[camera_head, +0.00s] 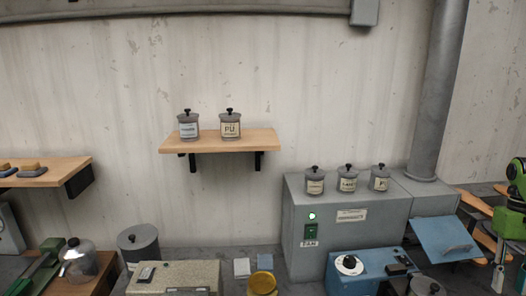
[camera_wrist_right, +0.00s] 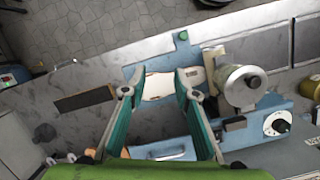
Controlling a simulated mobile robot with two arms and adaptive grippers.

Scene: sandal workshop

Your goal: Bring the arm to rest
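My right arm and gripper (camera_head: 514,222) show partly at the right edge of the head view, green and black, and are cut off by the frame. In the right wrist view my right gripper (camera_wrist_right: 160,76) has its two teal fingers spread apart with a gap between them. A pale sole-shaped piece (camera_wrist_right: 158,88) shows between and beyond the fingertips, over a blue machine; the fingers do not look closed on it. My left gripper is not in the head view.
A grey cabinet (camera_head: 345,238) carries several lidded jars. A blue machine with a dial (camera_head: 349,264) stands before it. A wooden wall shelf (camera_head: 200,145) holds two jars. Stone floor (camera_wrist_right: 130,25) shows beyond the bench.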

